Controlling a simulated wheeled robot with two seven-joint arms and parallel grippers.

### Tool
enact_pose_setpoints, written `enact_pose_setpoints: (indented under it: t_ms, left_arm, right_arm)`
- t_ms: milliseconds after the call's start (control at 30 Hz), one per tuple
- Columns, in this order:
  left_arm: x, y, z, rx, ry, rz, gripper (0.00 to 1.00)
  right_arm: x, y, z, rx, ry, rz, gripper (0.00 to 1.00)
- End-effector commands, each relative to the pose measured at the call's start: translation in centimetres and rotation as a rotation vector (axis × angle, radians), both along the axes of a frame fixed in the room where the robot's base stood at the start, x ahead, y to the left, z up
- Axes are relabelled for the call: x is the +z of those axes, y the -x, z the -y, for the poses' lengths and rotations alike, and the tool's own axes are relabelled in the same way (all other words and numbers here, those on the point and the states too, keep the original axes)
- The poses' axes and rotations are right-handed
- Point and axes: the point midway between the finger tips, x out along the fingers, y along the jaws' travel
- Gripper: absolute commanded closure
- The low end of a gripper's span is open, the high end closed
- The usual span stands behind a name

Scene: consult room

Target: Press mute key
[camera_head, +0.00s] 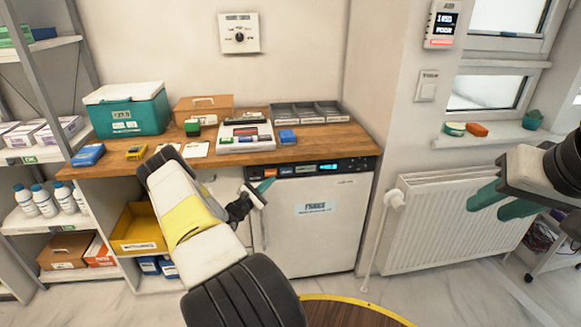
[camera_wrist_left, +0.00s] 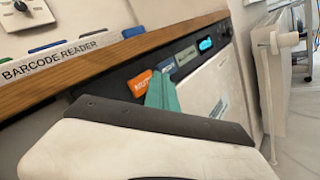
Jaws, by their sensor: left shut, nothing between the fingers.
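The fridge (camera_head: 318,225) stands under the wooden counter, with a dark control strip along its top. In the left wrist view the strip carries an orange key (camera_wrist_left: 139,83), a blue key (camera_wrist_left: 166,68), a grey-green key (camera_wrist_left: 186,56) and a lit display (camera_wrist_left: 206,44). The key lettering is too small to read surely, so I cannot tell which is mute. My left gripper (camera_head: 265,185) is shut and empty, its teal fingertips (camera_wrist_left: 161,92) close in front of the orange and blue keys. Contact cannot be told. My right gripper (camera_head: 502,201) is open and empty before the radiator.
The counter (camera_head: 225,160) holds a teal cool box (camera_head: 130,116), trays and small boxes above the fridge. A yellow bin (camera_head: 137,230) sits left of it. A white radiator (camera_head: 445,235) stands to the right. A round table edge (camera_head: 365,303) shows at the bottom.

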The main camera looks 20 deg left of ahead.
Motion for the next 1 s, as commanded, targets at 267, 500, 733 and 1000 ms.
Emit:
enact_pose_setpoints:
  t_ms: [267,500,733,1000]
  left_arm:
    - [0.0,2.5,1.5,0.0,0.003,-0.002,1.0]
    - [0.0,3.4,2.0,0.001,0.001,0.0,1.0]
    - [0.0,3.4,2.1,0.001,0.0,0.001,1.0]
    - [0.0,3.4,2.1,0.001,0.0,-0.001,1.0]
  right_arm:
    - [0.0,0.0,0.0,0.0,0.0,0.0,0.64]
    - [0.0,0.0,0.0,0.0,0.0,0.0,0.64]
    - [0.0,0.0,0.0,0.0,0.0,0.0,0.64]
    - [0.0,0.0,0.0,0.0,0.0,0.0,0.64]
